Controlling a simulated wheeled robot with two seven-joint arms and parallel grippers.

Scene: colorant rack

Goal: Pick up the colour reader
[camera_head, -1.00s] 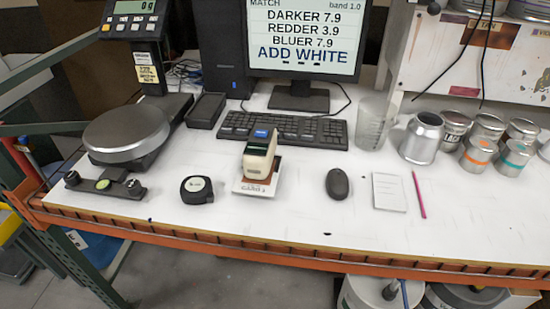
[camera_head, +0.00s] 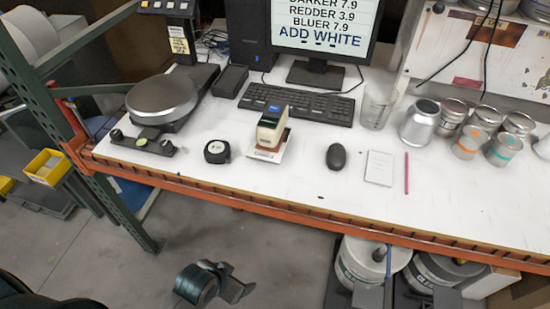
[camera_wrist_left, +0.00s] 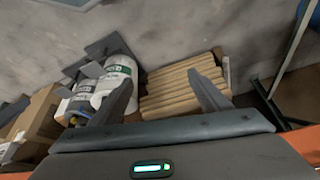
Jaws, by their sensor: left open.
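The colour reader (camera_head: 270,131), a beige handheld device with a dark window and a blue top, stands upright on a white card (camera_head: 262,155) on the table. It is near the middle of the head view. My left gripper (camera_head: 238,283) is low in front of the table, below the table edge and well apart from the reader. Its two fingers stand apart with nothing between them, as the left wrist view (camera_wrist_left: 160,80) also shows. The reader does not show in the wrist view. My right gripper is not in view.
A tape measure (camera_head: 217,151) is left of the reader, a mouse (camera_head: 336,156) right, a keyboard (camera_head: 297,104) behind. An orange beam (camera_head: 230,204) runs along the table's front edge. Buckets (camera_head: 362,262) stand below. The white tabletop between reader and front edge is clear.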

